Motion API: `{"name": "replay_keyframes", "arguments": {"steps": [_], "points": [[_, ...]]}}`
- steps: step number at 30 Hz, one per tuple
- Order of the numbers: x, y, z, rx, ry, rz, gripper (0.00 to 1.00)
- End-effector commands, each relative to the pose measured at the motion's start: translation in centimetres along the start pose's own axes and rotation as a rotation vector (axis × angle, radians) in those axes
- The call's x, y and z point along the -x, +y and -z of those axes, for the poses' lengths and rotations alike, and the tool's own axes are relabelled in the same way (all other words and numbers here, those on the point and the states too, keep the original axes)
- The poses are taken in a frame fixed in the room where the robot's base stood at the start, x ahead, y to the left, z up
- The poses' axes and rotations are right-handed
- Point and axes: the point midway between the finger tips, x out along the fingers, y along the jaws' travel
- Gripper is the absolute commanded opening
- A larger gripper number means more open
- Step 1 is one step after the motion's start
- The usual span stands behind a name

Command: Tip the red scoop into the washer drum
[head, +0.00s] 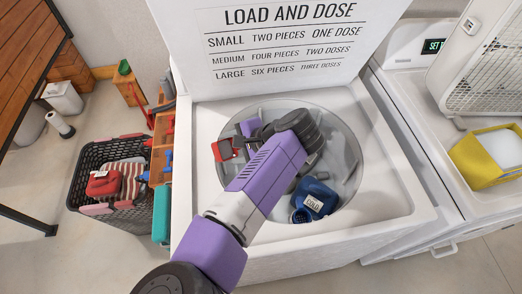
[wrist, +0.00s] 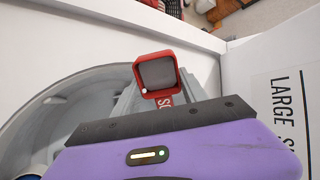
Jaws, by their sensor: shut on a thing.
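The red scoop (head: 225,149) is over the left part of the washer drum (head: 345,152) in the head view. In the wrist view the scoop (wrist: 140,75) shows its square red rim, a grey inside and a small white spot at one corner. My gripper (head: 242,140) is shut on the scoop; the lettered handle runs down behind the dark edge of the gripper (wrist: 163,104), which hides the grip itself. A dark blue item (head: 317,190) with a tag reading COLD lies in the drum. My arm hides much of the drum.
The washer's raised lid (head: 280,75) carries a load-and-dose chart. A black basket (head: 88,160) with a red tagged item (head: 103,184) and striped cloth (head: 128,177) stands at left. A second machine (head: 425,130) with a yellow box (head: 490,155) stands at right.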

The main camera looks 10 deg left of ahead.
Motion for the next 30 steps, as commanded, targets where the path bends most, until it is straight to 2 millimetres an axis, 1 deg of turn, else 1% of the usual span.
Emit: {"name": "replay_keyframes", "arguments": {"steps": [30], "points": [[0.51, 0.03, 0.04, -0.001, -0.055, 0.097, 0.11]]}}
